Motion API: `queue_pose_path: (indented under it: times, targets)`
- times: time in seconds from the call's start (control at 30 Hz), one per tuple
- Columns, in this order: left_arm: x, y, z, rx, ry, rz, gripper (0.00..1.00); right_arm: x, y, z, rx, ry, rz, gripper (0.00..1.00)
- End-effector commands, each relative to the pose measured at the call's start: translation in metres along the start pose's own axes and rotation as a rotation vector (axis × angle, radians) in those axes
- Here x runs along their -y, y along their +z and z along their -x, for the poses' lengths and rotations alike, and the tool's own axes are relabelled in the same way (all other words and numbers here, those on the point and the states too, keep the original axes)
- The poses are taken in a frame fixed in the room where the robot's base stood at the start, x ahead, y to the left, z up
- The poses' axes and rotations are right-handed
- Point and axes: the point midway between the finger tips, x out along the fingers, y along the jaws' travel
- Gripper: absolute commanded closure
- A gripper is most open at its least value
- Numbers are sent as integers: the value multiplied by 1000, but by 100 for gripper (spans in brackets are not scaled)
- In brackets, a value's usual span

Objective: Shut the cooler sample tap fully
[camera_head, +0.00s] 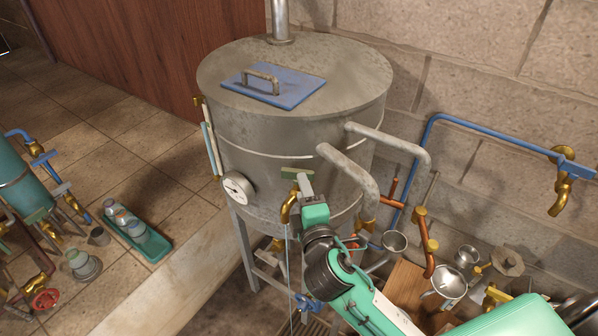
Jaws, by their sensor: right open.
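A brass tap (287,211) with a flat green lever (294,174) sticks out from the lower front of the large grey metal vessel (263,150). No label that names it can be read. The lever lies roughly crosswise in the picture. A thin pale line, like a stream of liquid (289,262), hangs from the spout. My right gripper (304,182), on a green and black arm, is open with its tips at the right end of the lever. Whether they touch it I cannot tell. The gripper hides part of the tap body. My left gripper is out of view.
A dial gauge (238,188) sits left of the tap, and grey pipes (350,172) bend out at its right. A blue pipe with a brass tap (562,190) runs along the wall. Metal cups (447,285) stand lower right. A teal vessel (20,180) stands far left.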

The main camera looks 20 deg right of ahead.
Motion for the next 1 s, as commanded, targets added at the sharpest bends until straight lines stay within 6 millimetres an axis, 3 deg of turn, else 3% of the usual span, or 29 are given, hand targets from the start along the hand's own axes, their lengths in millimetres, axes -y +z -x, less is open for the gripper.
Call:
queue_pose_path:
  times: [0.1,0.3,0.67,0.9,1.0]
  targets:
    - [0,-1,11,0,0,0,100,-3,0,-22,1,0,1,55]
    - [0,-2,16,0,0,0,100,-1,0,-40,1,-1,1,55]
    - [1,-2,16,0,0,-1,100,0,0,-44,0,0,-1,55]
    - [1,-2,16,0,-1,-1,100,0,0,-44,0,-1,-1,99]
    - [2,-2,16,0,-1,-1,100,1,0,-44,2,-1,-1,99]
